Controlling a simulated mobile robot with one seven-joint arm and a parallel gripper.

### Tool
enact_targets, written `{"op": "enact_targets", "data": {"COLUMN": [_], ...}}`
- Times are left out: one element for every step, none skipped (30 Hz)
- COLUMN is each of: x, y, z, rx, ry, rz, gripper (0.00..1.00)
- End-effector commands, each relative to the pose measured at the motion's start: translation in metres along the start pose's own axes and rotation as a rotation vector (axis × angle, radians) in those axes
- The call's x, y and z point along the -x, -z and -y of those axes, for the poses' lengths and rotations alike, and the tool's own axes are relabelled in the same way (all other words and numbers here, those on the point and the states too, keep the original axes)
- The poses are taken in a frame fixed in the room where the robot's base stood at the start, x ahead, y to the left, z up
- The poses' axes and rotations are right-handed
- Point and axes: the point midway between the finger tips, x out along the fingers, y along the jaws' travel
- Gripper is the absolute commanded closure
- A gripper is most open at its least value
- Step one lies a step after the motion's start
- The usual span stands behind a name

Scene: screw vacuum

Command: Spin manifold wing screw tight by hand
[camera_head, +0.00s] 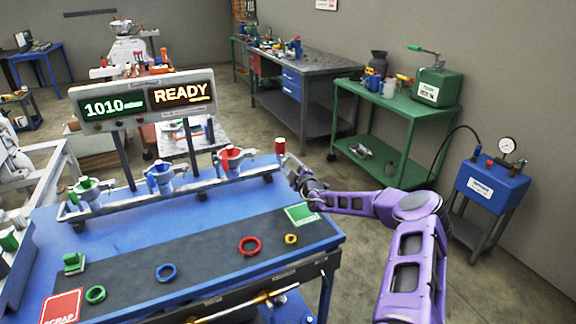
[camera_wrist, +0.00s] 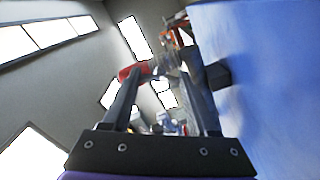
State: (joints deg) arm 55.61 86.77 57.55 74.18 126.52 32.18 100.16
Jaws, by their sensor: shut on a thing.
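The manifold (camera_head: 180,192) is a pale rail along the back edge of the blue bench, carrying a green, a blue and a red clamp-like unit. A red-capped post (camera_head: 280,147) stands at its right end; its red part (camera_wrist: 133,71) also shows near a fingertip in the wrist view. My gripper (camera_head: 294,170) reaches in from the right at that end, beside the post. In the wrist view my two fingers (camera_wrist: 162,75) straddle a small greyish part at the manifold end and are shut on it. It appears to be the wing screw, but its wings are too small and blurred to make out.
A display (camera_head: 145,97) reading 1010 and READY stands behind the manifold. On the bench's dark mat (camera_head: 205,257) lie green, blue, red and yellow rings, with a red SCRAP plate (camera_head: 62,306) at front left. A green cart (camera_head: 397,112) and blue gauge stand (camera_head: 490,187) are at right.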

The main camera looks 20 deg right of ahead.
Motion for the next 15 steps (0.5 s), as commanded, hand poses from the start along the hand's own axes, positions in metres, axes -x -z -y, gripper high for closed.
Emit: {"op": "enact_targets", "data": {"x": [0.0009,0.0010,0.0010,0.0010,0.0010,0.0010,0.0010,0.0010,0.0010,0.0010,0.0009,0.0008,0.0007,0.0007,0.0006], "y": [-0.0009,-0.0009,-0.0009,-0.0009,-0.0010,-0.0010,-0.0010,-0.0010,-0.0010,-0.0009,-0.0009,-0.0008,-0.0007,-0.0007,-0.0006], "z": [0.0029,0.0029,0.0030,0.0030,0.0031,0.0031,0.0032,0.0032,0.0032,0.0030,0.0028,0.0025,0.0022,0.0020,0.0018], "rx": [-0.001,-0.001,-0.001,-0.001,-0.001,0.000,0.000,0.000,0.000,0.000,0.000,0.000,0.000,0.000,0.001], "ry": [0.005,0.005,0.005,0.005,0.005,0.005,0.006,0.006,0.006,0.005,0.005,0.004,0.004,0.004,0.003], "rz": [0.001,0.001,0.001,0.001,0.001,0.001,0.001,0.001,0.001,0.001,0.001,0.001,0.001,0.001,0.001], "gripper": [0.96,0.96,0.96,0.96,0.96,0.96,0.96,0.39,0.32,0.26,0.21,0.14,0.10,0.10,0.10]}}
